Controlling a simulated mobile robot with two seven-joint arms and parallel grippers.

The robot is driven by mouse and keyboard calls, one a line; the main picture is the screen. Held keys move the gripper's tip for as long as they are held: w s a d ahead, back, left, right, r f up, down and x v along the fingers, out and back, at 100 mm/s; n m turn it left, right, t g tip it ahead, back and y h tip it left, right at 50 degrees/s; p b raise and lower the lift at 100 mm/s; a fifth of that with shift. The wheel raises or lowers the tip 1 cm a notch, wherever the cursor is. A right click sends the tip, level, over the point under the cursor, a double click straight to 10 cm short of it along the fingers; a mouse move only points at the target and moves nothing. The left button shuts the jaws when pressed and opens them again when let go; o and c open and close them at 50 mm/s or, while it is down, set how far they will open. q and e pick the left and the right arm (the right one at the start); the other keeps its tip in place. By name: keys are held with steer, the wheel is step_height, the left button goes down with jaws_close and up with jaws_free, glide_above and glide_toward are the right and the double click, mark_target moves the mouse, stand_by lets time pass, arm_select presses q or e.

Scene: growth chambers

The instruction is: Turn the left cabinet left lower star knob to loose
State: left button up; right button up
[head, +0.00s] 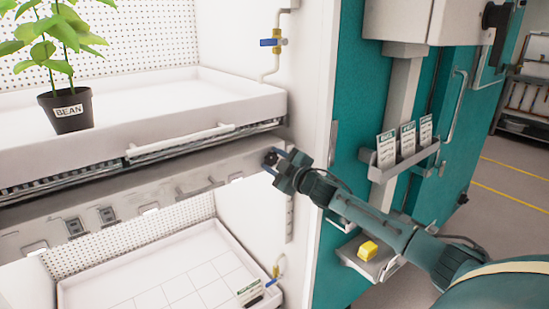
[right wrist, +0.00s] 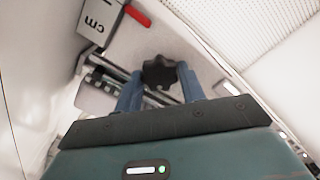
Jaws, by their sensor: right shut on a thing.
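The black star knob (right wrist: 159,72) sits on a grey metal plate in the right wrist view, between the blue fingers of my right gripper (right wrist: 160,83). The fingers are shut on it from both sides. In the head view my right gripper (head: 271,163) reaches to the right end of the metal rail below the upper tray, and the dark knob (head: 269,157) shows only in part between the fingers. How far the knob is turned cannot be told. My left gripper is not in view.
The upper white tray (head: 200,106) holds a potted bean plant (head: 70,111). A lower tray (head: 170,290) lies beneath. A blue-handled valve (head: 272,42) is on the wall above.

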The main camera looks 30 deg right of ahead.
steer(key=shift+n, duration=1)
steer(key=n, duration=0.2)
steer(key=shift+n+p, duration=0.4)
steer(key=n, duration=0.3)
steer(key=shift+f, duration=0.1)
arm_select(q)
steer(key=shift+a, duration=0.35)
arm_select(e)
steer(key=shift+n, duration=1.3)
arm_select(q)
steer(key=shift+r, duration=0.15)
arm_select(e)
steer(key=shift+n, duration=0.3)
steer(key=o, duration=1)
steer(key=shift+c, duration=0.2)
steer(key=shift+s, duration=0.1)
